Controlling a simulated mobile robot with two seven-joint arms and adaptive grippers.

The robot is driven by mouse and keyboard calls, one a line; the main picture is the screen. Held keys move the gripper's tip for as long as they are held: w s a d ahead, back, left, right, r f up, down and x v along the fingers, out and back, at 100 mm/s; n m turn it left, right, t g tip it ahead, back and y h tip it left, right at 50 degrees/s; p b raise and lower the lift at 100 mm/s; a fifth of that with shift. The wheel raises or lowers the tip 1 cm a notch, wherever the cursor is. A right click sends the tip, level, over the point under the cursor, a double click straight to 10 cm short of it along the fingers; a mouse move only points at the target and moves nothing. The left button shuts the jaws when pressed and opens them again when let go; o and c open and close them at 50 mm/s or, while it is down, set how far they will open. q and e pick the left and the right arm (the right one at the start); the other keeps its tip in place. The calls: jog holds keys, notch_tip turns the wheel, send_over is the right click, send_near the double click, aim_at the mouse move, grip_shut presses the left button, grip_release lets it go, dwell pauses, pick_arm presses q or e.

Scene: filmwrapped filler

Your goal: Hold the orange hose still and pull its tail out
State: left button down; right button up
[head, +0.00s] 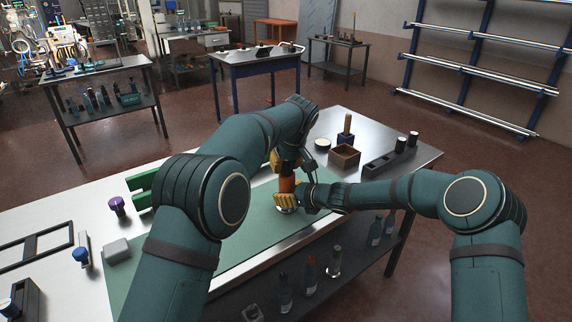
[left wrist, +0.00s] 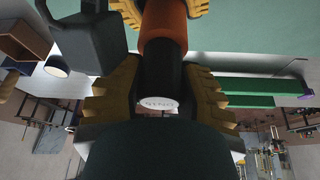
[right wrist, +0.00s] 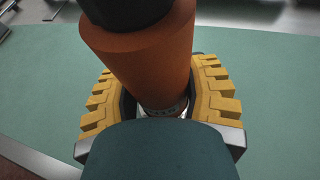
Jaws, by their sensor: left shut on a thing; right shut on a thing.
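The orange hose (head: 287,186) stands roughly upright over the green mat (head: 250,236). In the left wrist view it has an orange body (left wrist: 163,45) and a black end part with a pale round face (left wrist: 161,104). My left gripper (head: 285,162) is shut around the black upper part. My right gripper (head: 288,200) is below it, shut on the orange lower part. In the right wrist view the orange body (right wrist: 150,65) passes between the yellow fingers, with a silvery band near its lower end. My fingers hide part of the hose.
A wooden box (head: 344,156), a round white-topped thing (head: 322,145) and a dark grey rack (head: 385,162) stand to the right on the table. A green holder (head: 143,199), purple-topped thing (head: 117,205) and grey block (head: 117,250) are left. The mat is bare around the hose.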

pick_arm(q)
jog(key=shift+r, duration=1.1)
pick_arm(e)
jog(key=shift+f, duration=0.1)
pick_arm(q)
jog(key=shift+r, duration=4.1)
pick_arm(e)
jog(key=o, duration=1.4)
jog(key=shift+c, duration=0.2)
